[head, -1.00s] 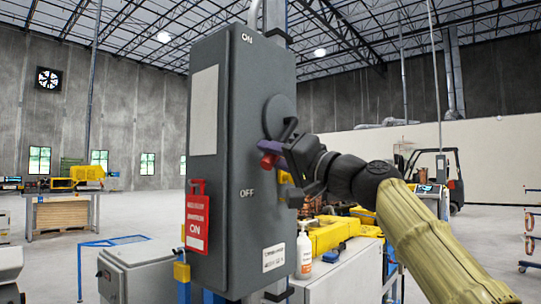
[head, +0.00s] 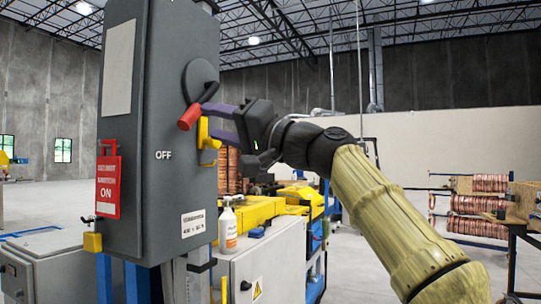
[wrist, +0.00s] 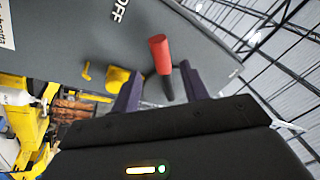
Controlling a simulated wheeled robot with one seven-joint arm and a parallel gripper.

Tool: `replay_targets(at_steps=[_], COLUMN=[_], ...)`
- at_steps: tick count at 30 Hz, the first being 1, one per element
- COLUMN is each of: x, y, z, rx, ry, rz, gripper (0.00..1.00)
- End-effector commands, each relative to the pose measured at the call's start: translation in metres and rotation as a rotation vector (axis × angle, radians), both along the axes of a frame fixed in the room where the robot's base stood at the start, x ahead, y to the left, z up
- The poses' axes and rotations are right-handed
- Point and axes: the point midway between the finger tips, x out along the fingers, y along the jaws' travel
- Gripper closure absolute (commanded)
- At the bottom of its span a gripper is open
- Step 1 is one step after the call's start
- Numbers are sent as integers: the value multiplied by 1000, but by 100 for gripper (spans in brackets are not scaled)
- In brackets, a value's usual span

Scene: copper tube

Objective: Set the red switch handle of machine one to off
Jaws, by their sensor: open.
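The red switch handle (head: 188,117) is on the side of a tall dark grey switch box (head: 150,215). Its black lever slants down-left from a round pivot (head: 201,76), with the red end just above the OFF label (head: 163,155). My gripper (head: 208,119) is open at the right of the handle, its purple fingers reaching toward it. In the wrist view, the red handle (wrist: 159,53) shows between and beyond the two fingertips (wrist: 161,68); I cannot tell whether they touch it.
A yellow bracket (head: 205,140) sticks out below the handle, close to my fingers. A red tag (head: 108,185) reading ON hangs on the box's front. A bottle (head: 228,228) and yellow machinery (head: 255,210) stand below right. Copper coils on racks (head: 478,205) are farther right.

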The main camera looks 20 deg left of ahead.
Motion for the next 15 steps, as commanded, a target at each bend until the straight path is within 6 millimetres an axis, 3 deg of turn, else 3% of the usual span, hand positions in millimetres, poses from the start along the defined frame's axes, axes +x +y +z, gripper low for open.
replay_targets(at_steps=[15], x=[-11], y=[-82], z=[-27], rx=[-2], ry=[-2], rz=[-7], gripper=[55])
